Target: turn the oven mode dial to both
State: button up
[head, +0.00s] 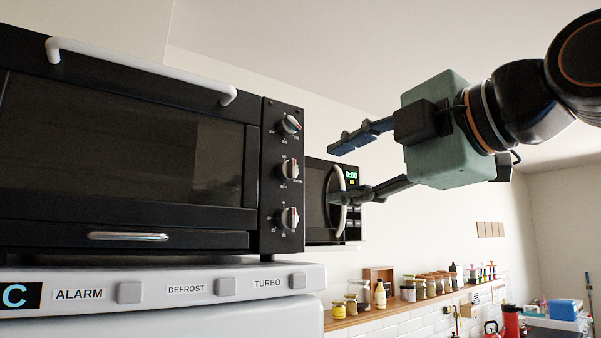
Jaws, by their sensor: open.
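The black toaster oven (125,150) is on the left in the head view. My gripper (338,172) is open and empty, to the right of the dials. Its two dark fingers point left toward the strip, and a gap shows between them and the dials.
The oven sits on a white appliance (200,287) with buttons. A black microwave (316,190) with a green display stands behind, partly covered by my lower finger. A wooden shelf (395,311) with jars is lower right. Open air surrounds my gripper.

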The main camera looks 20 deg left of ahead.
aim_at(294, 168)
jog(key=shift+n+y, duration=0.4)
jog(key=shift+n, duration=0.3)
jog(key=p+x, duration=0.1)
jog(key=x, duration=0.2)
jog(key=r+p+x, duration=0.1)
jog(key=x, duration=0.3)
jog(key=r+p+x, duration=0.1)
jog(key=x, duration=0.2)
jog(key=shift+a+r, duration=0.2)
jog(key=shift+a, duration=0.3)
jog(key=shift+c, duration=0.6)
grip_shut()
